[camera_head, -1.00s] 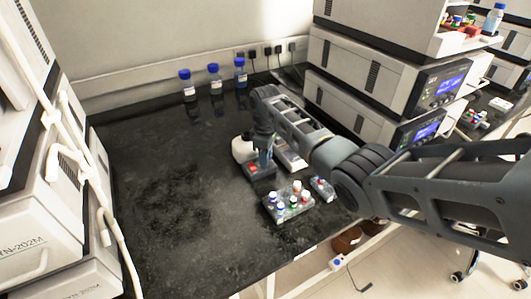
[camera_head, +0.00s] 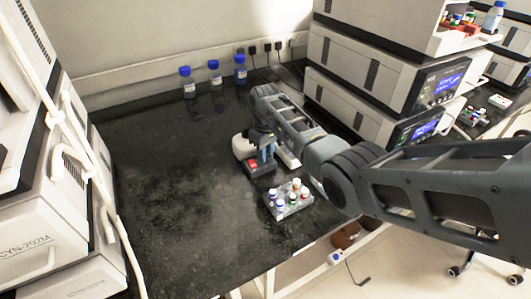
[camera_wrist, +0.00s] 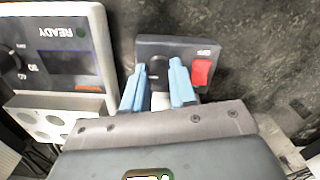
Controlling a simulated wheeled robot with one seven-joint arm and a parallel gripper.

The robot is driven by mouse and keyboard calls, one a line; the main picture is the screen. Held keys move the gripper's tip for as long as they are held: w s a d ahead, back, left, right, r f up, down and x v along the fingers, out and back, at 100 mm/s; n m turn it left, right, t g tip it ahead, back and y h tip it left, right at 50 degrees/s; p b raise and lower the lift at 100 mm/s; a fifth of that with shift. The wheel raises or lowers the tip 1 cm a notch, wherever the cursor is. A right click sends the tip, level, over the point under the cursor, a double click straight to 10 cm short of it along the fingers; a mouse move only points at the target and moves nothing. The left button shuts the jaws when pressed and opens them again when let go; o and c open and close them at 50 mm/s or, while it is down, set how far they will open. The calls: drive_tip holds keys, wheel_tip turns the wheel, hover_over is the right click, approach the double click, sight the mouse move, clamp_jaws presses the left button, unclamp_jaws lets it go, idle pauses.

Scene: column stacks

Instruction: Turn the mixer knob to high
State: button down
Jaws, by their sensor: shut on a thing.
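The mixer (camera_head: 258,168) is a small device with a dark front and a red switch, standing on the black bench. In the wrist view its dark front panel (camera_wrist: 205,47) shows the red switch (camera_wrist: 202,72) to the right of my gripper. My gripper (camera_wrist: 158,74) has two blue fingers pointing at this panel, shut on the mixer knob (camera_wrist: 157,67). The knob is mostly hidden between the fingers, and I cannot read its setting. In the head view my gripper (camera_head: 265,152) is right at the mixer, partly covering it.
A rack of capped vials (camera_head: 290,202) stands in front of the mixer. A white device with a "READY" display (camera_wrist: 62,50) is close beside it in the wrist view. Blue-capped bottles (camera_head: 214,75) stand at the back.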

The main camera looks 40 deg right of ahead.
drive_tip(key=c, duration=0.9)
unclamp_jaws()
drive_tip(key=shift+r, duration=0.1)
drive_tip(key=shift+r, duration=3.8)
